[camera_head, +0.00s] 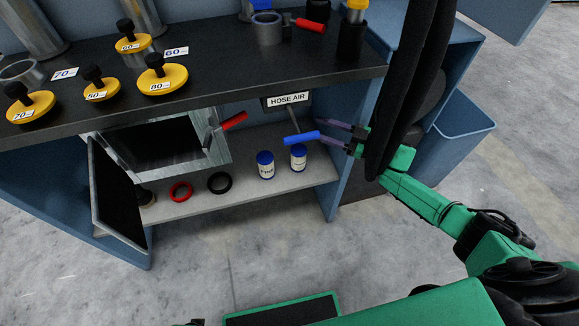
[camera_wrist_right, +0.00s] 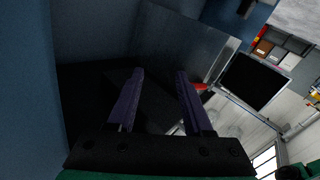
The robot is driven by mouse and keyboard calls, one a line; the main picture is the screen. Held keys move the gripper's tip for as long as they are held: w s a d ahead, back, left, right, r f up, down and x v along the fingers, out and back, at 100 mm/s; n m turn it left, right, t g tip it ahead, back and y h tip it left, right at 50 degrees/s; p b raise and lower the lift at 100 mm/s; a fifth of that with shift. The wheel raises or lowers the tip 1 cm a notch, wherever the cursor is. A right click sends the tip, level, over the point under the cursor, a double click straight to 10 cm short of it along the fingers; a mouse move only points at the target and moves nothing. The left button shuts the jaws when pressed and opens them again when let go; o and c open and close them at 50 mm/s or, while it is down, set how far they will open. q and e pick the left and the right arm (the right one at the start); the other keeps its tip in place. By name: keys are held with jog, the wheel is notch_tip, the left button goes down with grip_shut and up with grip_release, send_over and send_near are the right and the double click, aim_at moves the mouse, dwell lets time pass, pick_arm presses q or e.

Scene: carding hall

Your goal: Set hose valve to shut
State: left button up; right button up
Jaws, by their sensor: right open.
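My right gripper (camera_head: 322,132) is open with two purple fingers. Its fingertips are close to the handle's right end; I cannot tell whether they touch it. In the right wrist view the open fingers (camera_wrist_right: 160,73) show nothing clearly between them, and I cannot make out the blue handle. The valve body is hidden under the bench. My left gripper is not in view.
A red handle (camera_head: 233,121) is beside an open compartment with its dark door (camera_head: 117,197) swung out. The lower shelf (camera_head: 240,191) bears two blue-lidded jars (camera_head: 265,165), a red ring (camera_head: 181,191) and a black ring (camera_head: 220,183). Yellow knobbed discs (camera_head: 162,80) stand on the bench.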

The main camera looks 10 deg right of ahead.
jog(key=s+r+n+g+y, duration=0.3)
jog(key=s+r+n+g, duration=0.15)
jog(key=r, duration=0.25)
jog(key=n+g, duration=0.3)
jog(key=g, duration=0.5)
send_near(287, 138)
jog(key=shift+t, duration=0.25)
jog(key=a, duration=0.3)
jog(key=a+p, duration=0.1)
jog(key=a, duration=0.2)
jog(key=s+a, duration=0.1)
jog(key=a, duration=0.3)
jog(key=shift+a+f+p, duration=0.1)
jog(key=shift+f+p, duration=0.25)
jog(key=shift+f, duration=0.05)
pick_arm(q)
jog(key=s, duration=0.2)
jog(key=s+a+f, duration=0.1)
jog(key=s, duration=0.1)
pick_arm(e)
grip_shut()
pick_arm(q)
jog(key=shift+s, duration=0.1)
